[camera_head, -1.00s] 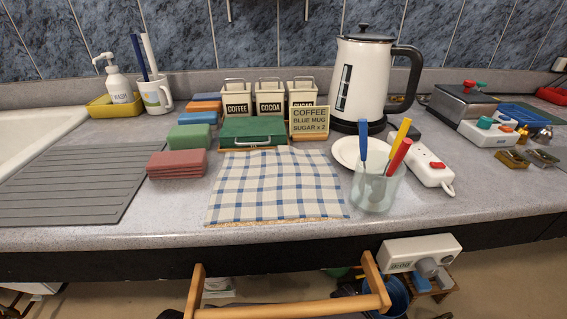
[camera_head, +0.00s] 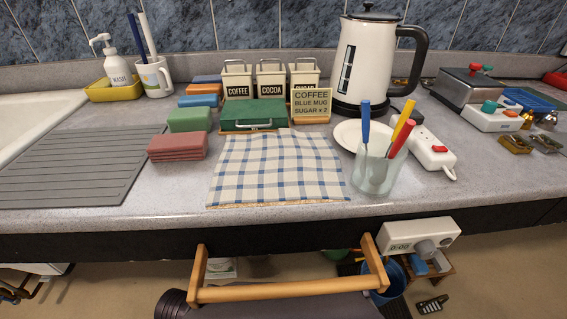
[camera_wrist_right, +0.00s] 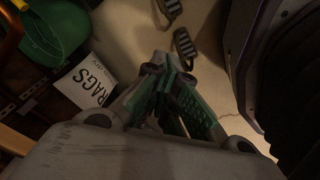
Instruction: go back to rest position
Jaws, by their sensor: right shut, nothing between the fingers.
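My right gripper (camera_wrist_right: 170,80) shows in the right wrist view. Its green-padded fingers are shut with nothing held between them. It hangs low over a beige floor, apart from the things around it. The head view shows neither gripper, so the left gripper is hidden from me. Dark parts at the bottom middle of the head view look like my own body.
The worktop (camera_head: 185,190) carries a checked cloth (camera_head: 275,170), kettle (camera_head: 372,65) and pen cup (camera_head: 378,172). In the wrist view, a green bowl (camera_wrist_right: 55,35) and RAGS label (camera_wrist_right: 88,82) are at left.

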